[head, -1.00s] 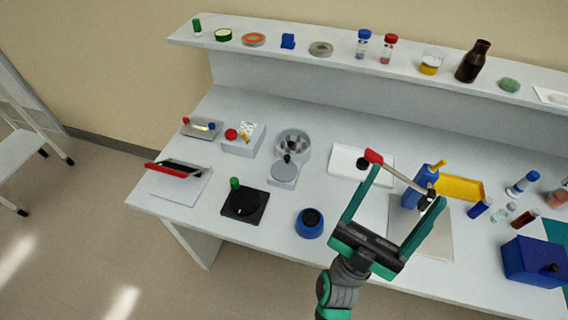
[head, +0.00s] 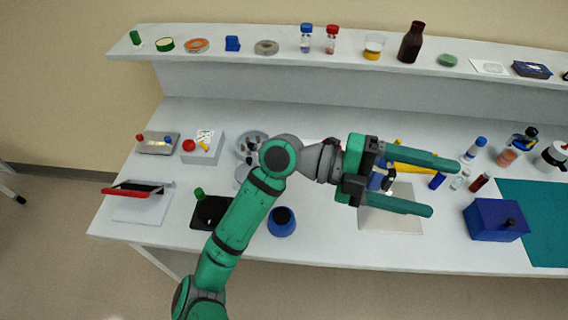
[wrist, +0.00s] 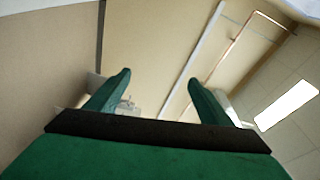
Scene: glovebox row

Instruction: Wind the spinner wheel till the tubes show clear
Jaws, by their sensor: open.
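The spinner (head: 246,142), a round grey bowl with its tubes inside, stands left of centre on the bench. My arm covers its right side and most of the grey base (head: 241,173) in front of it, so I cannot see the wheel's knob or tell whether the tubes are clear. My gripper (head: 445,187) is open and empty, well to the right of the spinner and above the bench, with its fingers pointing right. In the wrist view my open gripper (wrist: 158,82) faces the wall and ceiling, with no spinner recognisable.
A blue round pot (head: 282,222) and a black plate with a green knob (head: 211,212) stand near the front edge. A white block with a red button (head: 202,146) stands left of the spinner. A blue box (head: 495,220) is at right. A shelf (head: 290,65) runs behind.

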